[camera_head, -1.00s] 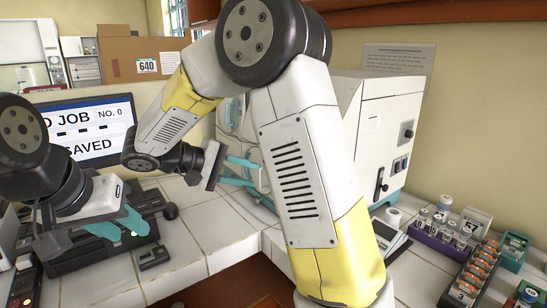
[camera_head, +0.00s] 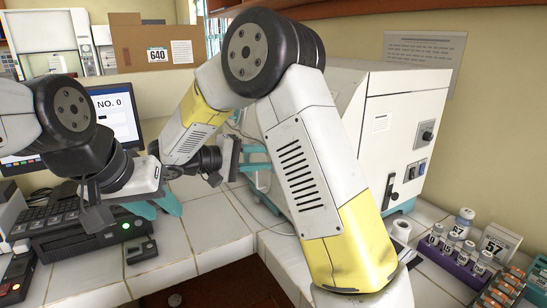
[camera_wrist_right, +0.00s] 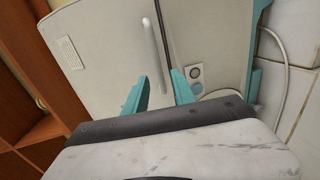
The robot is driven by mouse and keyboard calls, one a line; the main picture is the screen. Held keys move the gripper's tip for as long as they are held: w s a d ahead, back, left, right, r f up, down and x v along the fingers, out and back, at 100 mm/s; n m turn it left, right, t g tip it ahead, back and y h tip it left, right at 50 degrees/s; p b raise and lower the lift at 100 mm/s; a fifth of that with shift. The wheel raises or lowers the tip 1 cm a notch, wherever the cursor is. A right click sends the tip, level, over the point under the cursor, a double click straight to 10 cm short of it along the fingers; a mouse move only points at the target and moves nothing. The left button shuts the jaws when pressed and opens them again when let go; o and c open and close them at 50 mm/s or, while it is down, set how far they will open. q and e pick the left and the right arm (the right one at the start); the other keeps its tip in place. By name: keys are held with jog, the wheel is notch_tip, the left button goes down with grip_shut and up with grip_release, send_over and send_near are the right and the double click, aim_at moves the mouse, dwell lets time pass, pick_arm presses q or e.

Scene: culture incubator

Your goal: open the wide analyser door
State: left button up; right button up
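The analyser is a large white cabinet (camera_head: 405,125) at the right of the head view, partly hidden behind my right arm. In the right wrist view, its pale front door (camera_wrist_right: 105,45) fills the upper middle, with a slim upright handle (camera_wrist_right: 148,38) beside a dark seam. The door looks shut. My right gripper (camera_wrist_right: 160,85) is open and empty, its teal fingertips just below the handle in the picture; whether they touch the door I cannot tell. It also shows in the head view (camera_head: 262,158).
A monitor (camera_head: 112,118) and a black keyboard device (camera_head: 75,232) stand at the left. A purple rack of vials (camera_head: 462,262) and an orange-capped rack (camera_head: 503,290) sit at the right. A loose cable (camera_wrist_right: 285,75) runs beside the analyser.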

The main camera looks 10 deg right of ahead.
jog(key=shift+x, duration=2.35)
jog(key=shift+c, duration=0.4)
grip_shut()
